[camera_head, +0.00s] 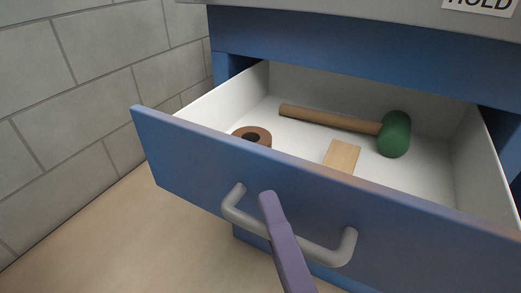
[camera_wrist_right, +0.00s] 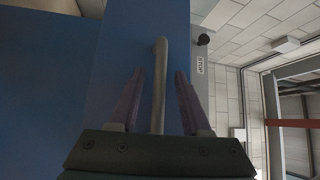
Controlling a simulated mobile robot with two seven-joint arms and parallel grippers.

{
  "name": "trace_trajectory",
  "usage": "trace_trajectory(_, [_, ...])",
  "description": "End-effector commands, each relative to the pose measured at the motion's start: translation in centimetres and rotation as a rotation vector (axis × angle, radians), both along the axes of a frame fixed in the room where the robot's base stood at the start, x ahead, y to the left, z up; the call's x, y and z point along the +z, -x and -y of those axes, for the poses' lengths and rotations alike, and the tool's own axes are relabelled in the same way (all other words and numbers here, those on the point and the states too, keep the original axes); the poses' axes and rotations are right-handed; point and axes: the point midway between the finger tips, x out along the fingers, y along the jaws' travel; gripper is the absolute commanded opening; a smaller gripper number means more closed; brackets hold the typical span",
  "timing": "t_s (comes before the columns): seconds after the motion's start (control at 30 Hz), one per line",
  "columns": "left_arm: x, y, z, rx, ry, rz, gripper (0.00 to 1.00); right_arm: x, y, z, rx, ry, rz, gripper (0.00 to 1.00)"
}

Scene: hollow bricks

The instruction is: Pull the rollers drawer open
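A blue-fronted drawer (camera_head: 190,158) with a white inside stands well open below a grey worktop. Its grey bar handle (camera_head: 325,254) is on the front. My right gripper (camera_head: 268,200) is at the handle, one purple finger crossing in front of the bar in the head view. In the right wrist view my right gripper (camera_wrist_right: 159,78) has its two fingers apart, one on each side of the handle (camera_wrist_right: 159,60), with a gap on both sides. No label for the drawer is visible. My left gripper is out of view.
In the drawer lie a green-headed mallet (camera_head: 395,135), a brown ring-shaped roll (camera_head: 254,134) and a flat wooden piece (camera_head: 342,156). A grey block wall (camera_head: 60,110) stands at the left. Bare floor (camera_head: 150,235) shows in front of the drawer at the left.

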Motion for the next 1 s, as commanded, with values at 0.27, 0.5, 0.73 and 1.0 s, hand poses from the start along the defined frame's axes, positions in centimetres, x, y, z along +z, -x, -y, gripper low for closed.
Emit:
trace_trajectory(0.27, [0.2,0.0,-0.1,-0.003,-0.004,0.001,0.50,-0.1,0.6,0.1,0.000,0.002,-0.004,0.47])
trace_trajectory(0.5, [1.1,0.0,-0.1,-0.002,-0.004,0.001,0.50,-0.7,5.0,1.0,0.003,0.003,-0.007,0.47])
trace_trajectory(0.73, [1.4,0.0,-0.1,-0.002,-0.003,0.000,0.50,-1.2,8.7,1.7,0.001,0.002,-0.004,0.47])
trace_trajectory(1.0, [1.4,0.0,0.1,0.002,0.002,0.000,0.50,-1.3,9.7,2.0,0.001,-0.001,0.000,0.47])
